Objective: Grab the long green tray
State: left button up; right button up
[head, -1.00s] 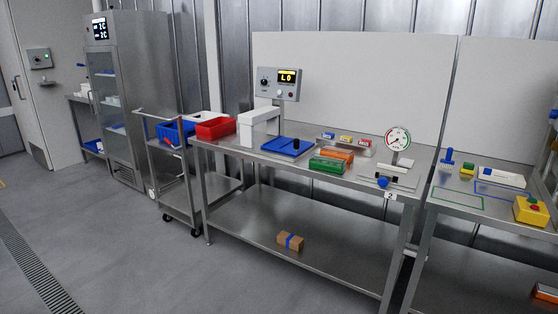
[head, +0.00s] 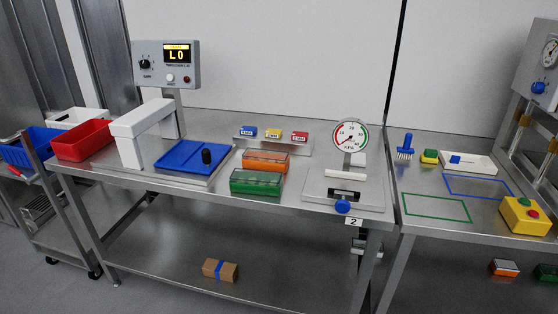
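A long green tray (head: 256,182) with a clear-looking top lies on the steel table, near its front edge and left of the dial gauge. An orange tray (head: 265,161) of similar shape lies just behind it. Another green item (head: 546,272) shows partly at the lower right, under the right-hand table, cut by the picture edge. Neither of my grippers is in view.
A cardboard box (head: 220,270) sits on the lower shelf. A yellow button box (head: 526,216) stands right.

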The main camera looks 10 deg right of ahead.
aim_at(243, 180)
jog(key=i+j+z, duration=0.2)
jog(key=i+z, duration=0.15)
jog(key=i, duration=0.15)
jog(key=i+j+z, duration=0.3)
jog(key=i, duration=0.2)
